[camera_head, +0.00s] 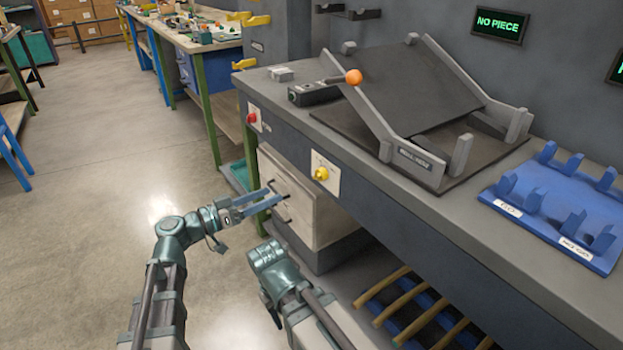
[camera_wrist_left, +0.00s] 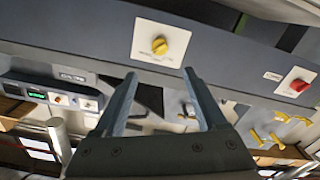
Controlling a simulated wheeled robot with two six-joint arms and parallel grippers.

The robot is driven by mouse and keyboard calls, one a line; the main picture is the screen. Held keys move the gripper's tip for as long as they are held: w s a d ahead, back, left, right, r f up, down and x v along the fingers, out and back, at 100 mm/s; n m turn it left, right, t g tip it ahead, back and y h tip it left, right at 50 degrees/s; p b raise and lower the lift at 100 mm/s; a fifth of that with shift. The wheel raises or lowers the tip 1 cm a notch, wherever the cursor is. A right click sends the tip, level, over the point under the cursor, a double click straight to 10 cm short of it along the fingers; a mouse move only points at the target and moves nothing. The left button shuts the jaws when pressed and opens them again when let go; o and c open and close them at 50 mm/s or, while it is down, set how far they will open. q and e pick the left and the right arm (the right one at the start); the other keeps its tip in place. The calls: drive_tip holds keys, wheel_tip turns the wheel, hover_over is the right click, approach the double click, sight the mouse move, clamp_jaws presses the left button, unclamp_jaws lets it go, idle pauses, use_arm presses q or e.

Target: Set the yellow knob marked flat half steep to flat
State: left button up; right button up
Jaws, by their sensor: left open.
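The yellow knob (camera_head: 321,174) sits on a white plate (camera_head: 326,184) on the dark front panel of the bench. In the left wrist view the knob (camera_wrist_left: 159,45) shows beyond my fingertips, near the middle of its plate. The marks on the plate are too small to read, so I cannot tell the setting. My left gripper (camera_head: 276,195) is open and empty, to the left of and a little below the knob in the head view, apart from it. In the left wrist view the gripper (camera_wrist_left: 160,74) has its two fingers spread, with the knob between their directions.
A red button (camera_head: 252,118) is on the same panel, left of the knob. A pale drawer unit (camera_head: 300,205) stands below. On the bench are a tilted chute with an orange ball-ended lever (camera_head: 353,77) and a blue rack (camera_head: 535,215). Open floor lies left.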

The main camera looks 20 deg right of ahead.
sight(315, 177)
use_arm(q)
drive_tip(key=x, duration=1.3)
drive_tip(key=shift+w+d, duration=0.1)
drive_tip(key=shift+d, duration=0.3)
clamp_jaws()
